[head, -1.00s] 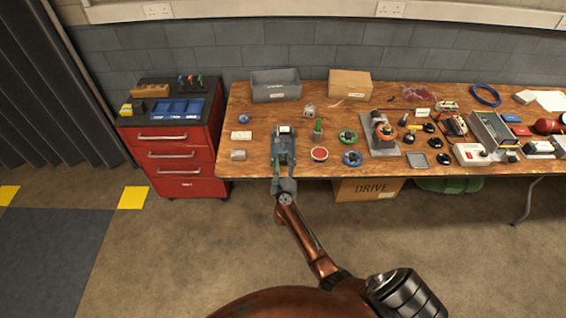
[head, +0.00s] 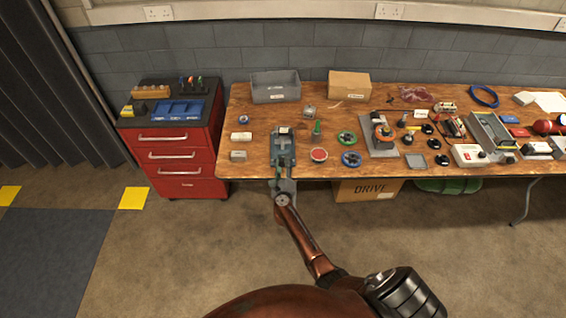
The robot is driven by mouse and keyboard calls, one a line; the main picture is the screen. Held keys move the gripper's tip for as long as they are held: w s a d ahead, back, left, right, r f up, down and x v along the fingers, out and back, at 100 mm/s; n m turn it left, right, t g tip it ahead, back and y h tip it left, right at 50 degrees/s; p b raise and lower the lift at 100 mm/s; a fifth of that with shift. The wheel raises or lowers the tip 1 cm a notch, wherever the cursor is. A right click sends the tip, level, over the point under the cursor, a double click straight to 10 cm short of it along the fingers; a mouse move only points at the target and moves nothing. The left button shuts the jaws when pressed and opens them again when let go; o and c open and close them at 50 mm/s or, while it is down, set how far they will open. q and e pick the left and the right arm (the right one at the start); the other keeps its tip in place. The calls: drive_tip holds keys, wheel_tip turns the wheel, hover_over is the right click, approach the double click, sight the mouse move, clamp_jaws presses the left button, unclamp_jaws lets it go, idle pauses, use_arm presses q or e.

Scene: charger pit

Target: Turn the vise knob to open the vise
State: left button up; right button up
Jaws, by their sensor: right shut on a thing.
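The vise (head: 283,138) is a grey-blue metal body near the table's front edge, left of the table's middle. My right gripper (head: 282,178) is at its near end, at the table edge, with the arm reaching up from the lower right. It is shut on the vise knob, which is mostly hidden by the fingers. How far apart the vise jaws are is too small to tell. My left gripper is not in view.
A wooden table (head: 250,115) carries several small items. A green-topped bottle (head: 316,130) and a red round thing (head: 319,154) stand just right of the vise. Two small boxes lie to its left. A red drawer cabinet (head: 175,155) stands left of the table.

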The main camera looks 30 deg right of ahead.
drive_tip(key=n+p, duration=0.2)
drive_tip(key=n, duration=0.2)
drive_tip(key=shift+a, duration=0.1)
drive_tip(key=shift+n+p, duration=0.95)
drive_tip(key=shift+n, duration=1.15)
drive_tip(key=shift+f, duration=0.1)
drive_tip(key=o, duration=1.2)
drive_tip(key=shift+s, duration=0.15)
drive_tip(key=v, duration=0.7)
drive_tip(key=shift+s, duration=0.1)
